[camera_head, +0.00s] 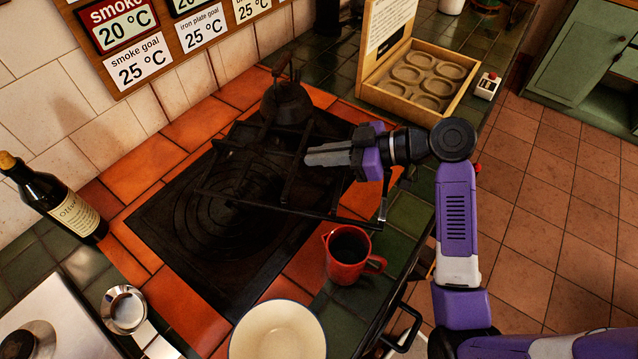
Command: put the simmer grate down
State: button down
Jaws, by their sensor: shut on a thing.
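The simmer grate (290,208) is a black frame of thin bars over the right and back part of the dark iron plate (175,225). The plate has concentric rings and is set in orange tiles. My gripper (312,157) reaches in from the right, its grey fingers shut on the grate. The fingers hide part of the bars. Dark on dark, I cannot tell whether the grate touches the plate or hangs just above it.
A dark kettle (287,101) stands behind the grate. A red mug (348,257) and a cream bowl (278,332) stand in front. A bottle (58,202) is at left, an open wooden box (455,108) at back right. The plate's left part is clear.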

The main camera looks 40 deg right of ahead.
aim_at(386, 182)
notch_tip(386, 182, down, 10)
jog(key=shift+r, duration=0.1)
dwell(0.4)
jog(key=shift+f, duration=0.2)
jog(key=c, duration=1.6)
grip_release()
jog(key=shift+o, duration=0.2)
jog(key=b+v, duration=0.1)
jog(key=v, duration=1.1)
jog(key=shift+b, duration=0.3)
jog(key=shift+s+d, duration=0.15)
